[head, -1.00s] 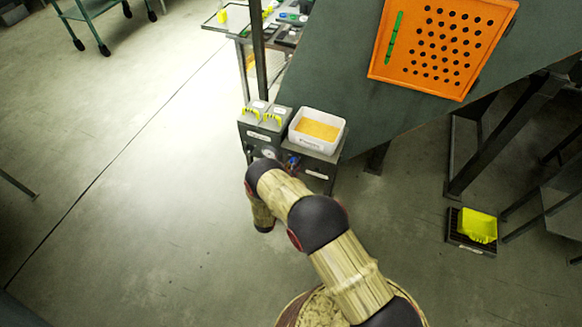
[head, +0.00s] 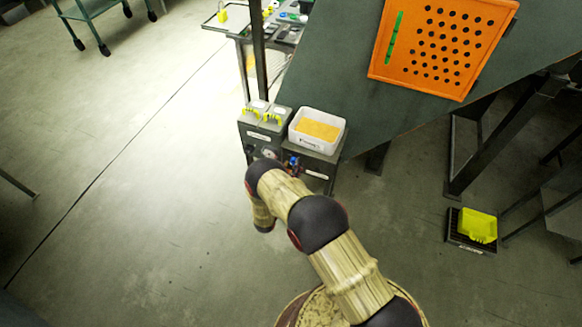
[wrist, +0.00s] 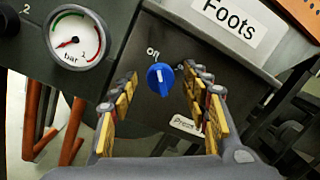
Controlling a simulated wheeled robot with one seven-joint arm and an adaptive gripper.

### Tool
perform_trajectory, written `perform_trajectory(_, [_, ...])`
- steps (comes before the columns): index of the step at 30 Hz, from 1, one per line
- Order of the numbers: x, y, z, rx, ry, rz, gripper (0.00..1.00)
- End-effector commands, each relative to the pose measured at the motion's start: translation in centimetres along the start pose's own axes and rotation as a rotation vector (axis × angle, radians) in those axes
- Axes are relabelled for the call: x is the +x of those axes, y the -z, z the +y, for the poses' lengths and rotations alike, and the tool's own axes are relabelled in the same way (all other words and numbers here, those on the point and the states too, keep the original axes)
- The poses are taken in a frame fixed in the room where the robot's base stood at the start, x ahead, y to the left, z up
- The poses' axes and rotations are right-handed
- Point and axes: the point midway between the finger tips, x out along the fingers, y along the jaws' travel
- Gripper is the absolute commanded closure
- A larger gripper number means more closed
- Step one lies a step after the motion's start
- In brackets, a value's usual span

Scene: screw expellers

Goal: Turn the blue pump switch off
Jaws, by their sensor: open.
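The blue pump switch (wrist: 160,79) is a round knob with a white pointer line on the dark panel in the wrist view. The pointer stands nearly upright in the picture, and the word "on" is printed just above and left of the knob. The knob also shows small in the head view (head: 292,161). My gripper (wrist: 163,88) is open and empty, with one yellow-padded finger on each side of the knob in the picture. I cannot tell whether the fingertips reach the knob's depth. The lettering right of the knob is partly hidden by the right finger.
A pressure gauge (wrist: 78,42) sits left of the knob. A "Foots" label (wrist: 238,22) is above right. A white tray of yellow material (head: 317,130) stands on top of the panel box. A dark table with an orange perforated tray (head: 440,45) is behind.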

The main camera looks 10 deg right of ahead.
Motion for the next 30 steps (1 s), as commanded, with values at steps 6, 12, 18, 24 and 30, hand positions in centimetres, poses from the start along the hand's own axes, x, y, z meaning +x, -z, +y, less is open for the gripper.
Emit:
perform_trajectory(6, [-1.5, 0.0, 0.1, -0.001, -0.004, 0.0, 0.53])
perform_trajectory(12, [-5.4, -0.1, 0.2, -0.002, -0.005, -0.002, 0.53])
perform_trajectory(18, [-9.2, 0.0, 0.1, -0.002, -0.004, -0.001, 0.53])
perform_trajectory(24, [-11.5, 0.0, 0.1, -0.001, -0.002, 0.0, 0.53])
perform_trajectory(30, [-12.0, 0.0, 0.1, 0.0, -0.001, 0.0, 0.53])
